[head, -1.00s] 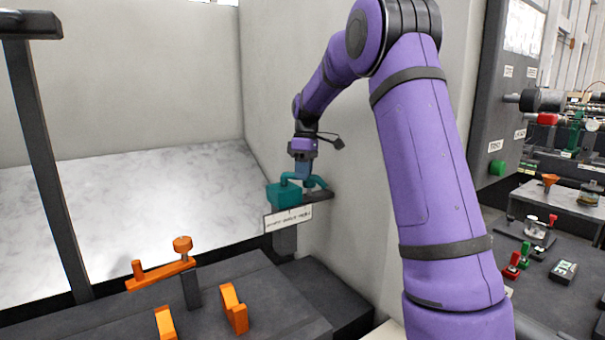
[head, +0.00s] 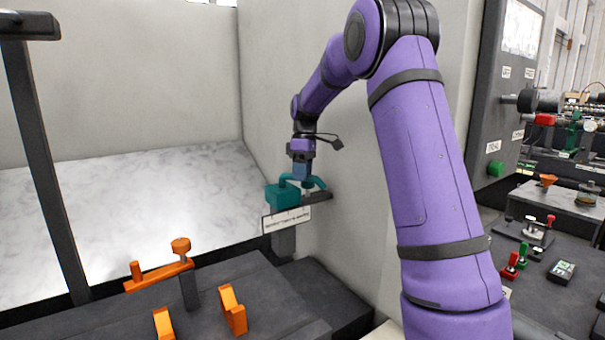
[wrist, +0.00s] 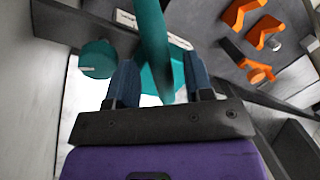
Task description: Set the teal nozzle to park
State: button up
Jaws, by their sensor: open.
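The teal nozzle (head: 313,181) is a curved spout on a teal block (head: 284,196), on a dark post with a white label (head: 287,219) against the wall. My gripper (head: 302,176) is over the nozzle, pointing down. In the wrist view, my gripper (wrist: 160,85) has its two blue fingers apart, with the teal nozzle (wrist: 153,40) running between them. I cannot tell whether either finger touches it. A round teal part (wrist: 98,59) shows to the left of the fingers. The label's text is too small to read surely.
An orange crank (head: 160,274) and orange brackets (head: 233,309) stand on the dark bench at front left. A pale wall (head: 355,200) is close on the right of the nozzle. A dark post (head: 45,170) rises at far left. A marble-like surface (head: 130,205) lies clear behind.

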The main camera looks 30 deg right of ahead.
notch_tip(320, 180, up, 10)
jog(key=w+d, duration=0.1)
jog(key=shift+w+d+r, duration=0.2)
jog(key=shift+d+r, duration=0.05)
jog(key=shift+d, duration=0.05)
dwell(0.6)
jog(key=s+a+r+m+t+h, duration=0.1)
jog(key=s+a+r+m+t, duration=0.1)
jog(key=s+a, duration=0.65)
jog(key=s+a+r+m+t, duration=0.1)
jog(key=s+a+r+m, duration=0.3)
jog(key=s, duration=0.7)
jog(key=s+a+f+m+t, duration=0.1)
jog(key=s+a+f+t, duration=0.1)
jog(key=s+f, duration=0.3)
jog(key=s+a+f+m+t, duration=0.1)
jog(key=s+a+f, duration=0.3)
jog(key=s, duration=1)
notch_tip(320, 180, down, 2)
jog(key=shift+t+h, duration=0.3)
jog(key=shift+t, duration=0.1)
